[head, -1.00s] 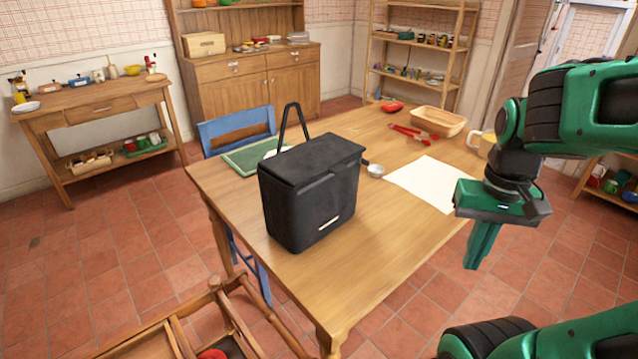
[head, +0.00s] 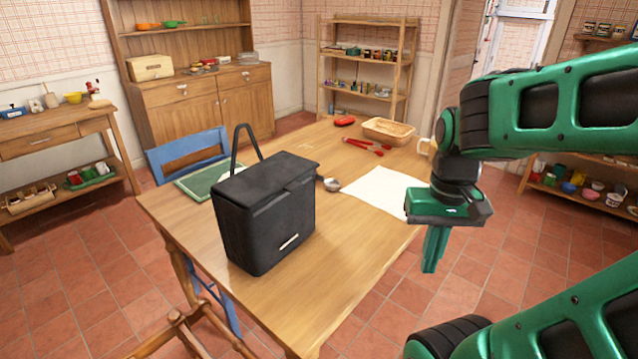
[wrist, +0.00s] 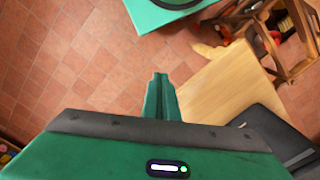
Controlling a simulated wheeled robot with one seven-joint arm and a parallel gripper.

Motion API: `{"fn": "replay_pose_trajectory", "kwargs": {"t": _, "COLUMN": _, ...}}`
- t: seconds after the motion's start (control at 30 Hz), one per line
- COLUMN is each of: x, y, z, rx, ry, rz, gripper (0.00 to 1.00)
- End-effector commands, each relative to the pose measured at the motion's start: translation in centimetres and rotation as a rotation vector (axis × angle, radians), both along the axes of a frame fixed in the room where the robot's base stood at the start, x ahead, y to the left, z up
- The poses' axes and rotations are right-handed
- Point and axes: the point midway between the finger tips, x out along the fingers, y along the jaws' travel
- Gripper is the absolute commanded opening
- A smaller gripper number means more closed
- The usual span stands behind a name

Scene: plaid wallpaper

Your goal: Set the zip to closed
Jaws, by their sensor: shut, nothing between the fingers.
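A black cooler-type bag (head: 268,222) stands upright on the wooden table (head: 330,262), with its lid down and a thin handle raised behind it. A short pale strip shows low on its front. The zip itself is too small to make out. My gripper (head: 432,268) is shut and empty, pointing down to the right of the bag, beyond the table's right edge. In the wrist view the shut fingers (wrist: 160,85) hang over the tiled floor beside the table's edge, and part of the black bag (wrist: 270,130) shows at lower right.
On the table are white paper (head: 378,192), a spoon (head: 332,184), red-handled tool (head: 362,145), basket (head: 388,131), mug (head: 426,146) and green board (head: 208,182). A blue chair (head: 188,152) stands behind, and a wooden chair (head: 185,325) in front.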

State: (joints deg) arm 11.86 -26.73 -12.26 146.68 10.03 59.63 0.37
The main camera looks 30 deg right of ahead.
Motion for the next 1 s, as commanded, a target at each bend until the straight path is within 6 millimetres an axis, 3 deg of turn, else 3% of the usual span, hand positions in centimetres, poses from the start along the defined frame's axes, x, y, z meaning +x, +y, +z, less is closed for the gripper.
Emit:
{"fn": "replay_pose_trajectory", "kwargs": {"t": 0.4, "x": 0.0, "y": 0.0, "z": 0.0, "rx": 0.0, "ry": 0.0, "rz": 0.0, "gripper": 0.0}}
{"fn": "replay_pose_trajectory", "kwargs": {"t": 0.43, "x": 0.0, "y": 0.0, "z": 0.0, "rx": 0.0, "ry": 0.0, "rz": 0.0, "gripper": 0.02}}
{"fn": "replay_pose_trajectory", "kwargs": {"t": 0.53, "x": -0.6, "y": 0.0, "z": 0.7, "rx": 0.0, "ry": -0.02, "rz": 0.014, "gripper": 0.24}}
{"fn": "replay_pose_trajectory", "kwargs": {"t": 0.57, "x": -0.2, "y": -0.1, "z": 1.0, "rx": -0.001, "ry": -0.027, "rz": 0.025, "gripper": 0.24}}
{"fn": "replay_pose_trajectory", "kwargs": {"t": 0.67, "x": 3.0, "y": -0.3, "z": 2.4, "rx": 0.001, "ry": -0.064, "rz": 0.111, "gripper": 0.24}}
{"fn": "replay_pose_trajectory", "kwargs": {"t": 1.0, "x": 22.9, "y": 0.5, "z": 9.8, "rx": -0.01, "ry": -0.307, "rz": 0.696, "gripper": 0.24}}
